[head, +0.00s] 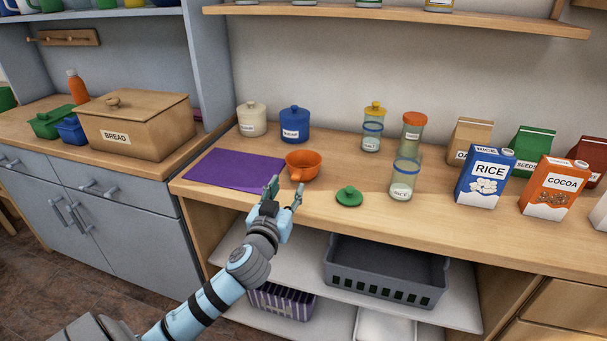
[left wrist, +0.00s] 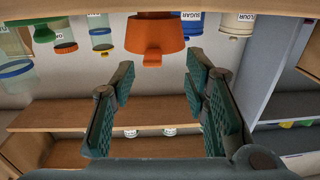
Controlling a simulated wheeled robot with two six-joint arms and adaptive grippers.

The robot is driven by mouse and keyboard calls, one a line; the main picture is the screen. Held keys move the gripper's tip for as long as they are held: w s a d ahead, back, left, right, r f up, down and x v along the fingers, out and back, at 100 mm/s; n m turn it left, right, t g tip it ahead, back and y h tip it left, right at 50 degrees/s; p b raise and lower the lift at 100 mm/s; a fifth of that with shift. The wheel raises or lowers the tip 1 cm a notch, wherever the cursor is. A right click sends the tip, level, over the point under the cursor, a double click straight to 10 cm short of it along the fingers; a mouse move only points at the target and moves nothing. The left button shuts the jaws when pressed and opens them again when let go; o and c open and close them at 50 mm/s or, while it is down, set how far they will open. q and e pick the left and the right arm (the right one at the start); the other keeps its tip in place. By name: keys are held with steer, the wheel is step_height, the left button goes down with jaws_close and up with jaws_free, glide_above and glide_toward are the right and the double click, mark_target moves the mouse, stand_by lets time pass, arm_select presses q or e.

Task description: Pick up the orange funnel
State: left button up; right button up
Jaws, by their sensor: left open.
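The orange funnel (head: 303,164) sits on the wooden counter, beside the right edge of a purple mat (head: 234,168). My left gripper (head: 284,194) is open and empty just in front of the funnel, near the counter's front edge. In the left wrist view, which looks upside down, the funnel (left wrist: 155,36) shows beyond and between the two open fingers (left wrist: 160,82), apart from them. Its small tab points toward the gripper. My right gripper is in neither view.
A green lid (head: 349,196) and an open glass jar (head: 403,180) stand right of the funnel. Blue (head: 295,124) and cream (head: 252,119) canisters stand behind it. Rice (head: 485,177) and cocoa (head: 553,189) boxes stand farther right. A grey crate (head: 385,275) sits on the shelf below.

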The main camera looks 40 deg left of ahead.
mark_target(296, 174)
arm_select(q)
steer(key=x, duration=0.6)
steer(key=shift+w+d+b, duration=0.3)
steer(key=shift+d+b, duration=0.05)
steer(key=shift+s, duration=0.1)
jaws_close()
